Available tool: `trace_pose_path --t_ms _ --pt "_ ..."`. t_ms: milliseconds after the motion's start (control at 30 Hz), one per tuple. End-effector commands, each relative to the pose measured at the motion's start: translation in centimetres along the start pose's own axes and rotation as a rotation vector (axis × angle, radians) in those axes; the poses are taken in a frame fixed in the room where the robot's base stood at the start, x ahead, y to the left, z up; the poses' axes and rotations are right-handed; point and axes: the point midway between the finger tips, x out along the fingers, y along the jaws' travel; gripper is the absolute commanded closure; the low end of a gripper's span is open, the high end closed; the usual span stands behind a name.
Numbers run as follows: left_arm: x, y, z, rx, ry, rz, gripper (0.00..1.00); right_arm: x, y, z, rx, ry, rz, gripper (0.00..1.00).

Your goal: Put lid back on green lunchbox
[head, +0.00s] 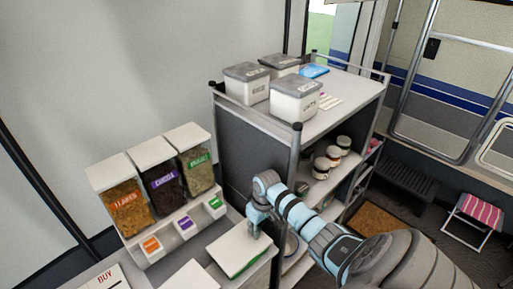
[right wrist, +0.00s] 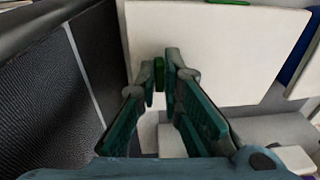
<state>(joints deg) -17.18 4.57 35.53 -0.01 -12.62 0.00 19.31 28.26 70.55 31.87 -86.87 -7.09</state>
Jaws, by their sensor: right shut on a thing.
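A flat white lid (head: 236,247) with green along its front edge lies over the counter beside the dispensers. My right gripper (head: 256,228) reaches down at the lid's right edge. In the right wrist view, the white lid (right wrist: 225,55) fills the upper middle. My right gripper (right wrist: 161,75) is shut there on a small green tab (right wrist: 159,74) at the lid's edge. Another green piece (right wrist: 228,2) shows at the far edge. The body of the green lunchbox cannot be told apart from the lid; whether the lid rests on it is hidden. My left gripper is not in view.
Food dispensers (head: 163,180) stand left of the lid. A second white flat thing (head: 188,278) lies in front, and a BUY card (head: 107,281) at lower left. A grey shelf unit (head: 335,97) with white tubs (head: 294,100) stands close behind my right arm.

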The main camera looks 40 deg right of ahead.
Motion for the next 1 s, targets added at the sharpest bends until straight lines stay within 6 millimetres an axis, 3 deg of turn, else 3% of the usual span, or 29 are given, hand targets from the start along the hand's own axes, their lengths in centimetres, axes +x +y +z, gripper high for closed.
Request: trace_pose_path --t_ms 233,300,400,600,733,1000 --pt "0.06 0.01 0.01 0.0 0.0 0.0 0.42 0.26 -0.01 0.34 0.002 -0.01 -0.001 1.0" --pt "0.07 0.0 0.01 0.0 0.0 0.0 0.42 0.26 -0.01 0.33 0.002 -0.009 -0.001 0.83" --pt "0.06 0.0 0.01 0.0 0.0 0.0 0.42 0.21 0.0 0.27 0.001 -0.008 -0.001 0.69" --pt "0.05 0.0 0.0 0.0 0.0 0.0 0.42 0.15 0.0 0.19 0.001 -0.005 0.0 0.69" --pt "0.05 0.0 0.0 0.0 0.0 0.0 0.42 0.13 0.01 0.16 0.0 -0.005 0.0 0.5" --pt "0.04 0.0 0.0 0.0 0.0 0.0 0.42 0.09 0.01 0.13 0.0 -0.004 0.0 0.49"
